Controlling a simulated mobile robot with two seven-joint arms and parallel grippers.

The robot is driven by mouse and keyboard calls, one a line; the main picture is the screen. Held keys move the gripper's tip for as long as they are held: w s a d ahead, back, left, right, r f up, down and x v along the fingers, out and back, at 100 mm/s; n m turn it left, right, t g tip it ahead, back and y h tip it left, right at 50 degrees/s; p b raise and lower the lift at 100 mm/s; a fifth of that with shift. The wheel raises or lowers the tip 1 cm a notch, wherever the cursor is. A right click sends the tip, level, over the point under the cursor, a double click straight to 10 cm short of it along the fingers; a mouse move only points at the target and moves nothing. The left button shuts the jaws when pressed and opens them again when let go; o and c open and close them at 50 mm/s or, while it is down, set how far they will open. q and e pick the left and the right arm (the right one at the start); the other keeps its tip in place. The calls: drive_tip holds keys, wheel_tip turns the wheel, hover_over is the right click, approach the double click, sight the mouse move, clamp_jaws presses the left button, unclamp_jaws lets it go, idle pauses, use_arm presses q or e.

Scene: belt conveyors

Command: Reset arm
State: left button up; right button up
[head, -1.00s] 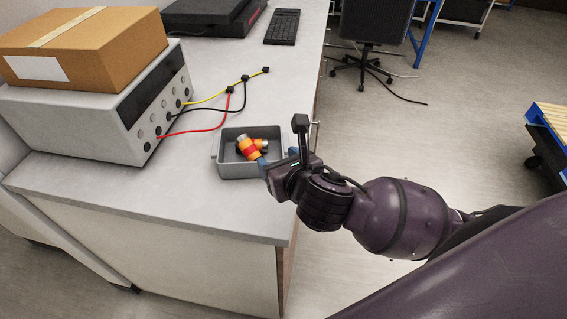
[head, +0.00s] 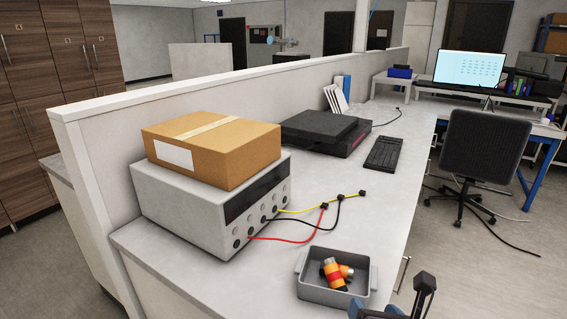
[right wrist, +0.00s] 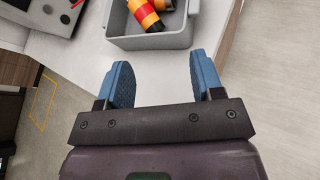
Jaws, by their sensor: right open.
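My right gripper (right wrist: 160,68) is open and empty, its two blue fingers apart in the right wrist view. In the head view only part of the right gripper (head: 368,311) shows at the bottom edge, beside the front of a grey bin (head: 322,293). The bin also shows in the right wrist view (right wrist: 150,42), beyond the fingertips and apart from them. Orange, yellow and red cylindrical parts (head: 334,275) lie inside the bin. My left gripper is in neither view.
The bin stands near the front right of a grey counter (head: 375,215). A cardboard box (head: 215,158) rests on a white instrument (head: 195,210) with red, black and yellow leads. A keyboard (head: 384,154) and black device lie behind. An office chair (head: 483,150) stands on the floor at right.

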drive_tip(key=s+d+f+m+g, duration=0.35)
drive_tip(key=s+m, duration=0.25)
drive_tip(key=m, duration=0.5)
drive_tip(key=s+d+f+m+g+h, duration=0.1)
drive_tip(key=s+d+f+m+g, duration=0.35)
drive_tip(key=m, duration=0.65)
drive_tip(key=s+d+f+m+g, duration=0.15)
drive_tip(key=s+f+m, duration=0.25)
drive_tip(key=s+m, duration=0.5)
drive_tip(key=w+f+m+t+b, duration=0.1)
drive_tip(key=w+f+t, duration=0.7)
drive_tip(key=f, duration=0.4)
drive_tip(key=shift+w+d+y, duration=0.3)
drive_tip(key=shift+w, duration=0.25)
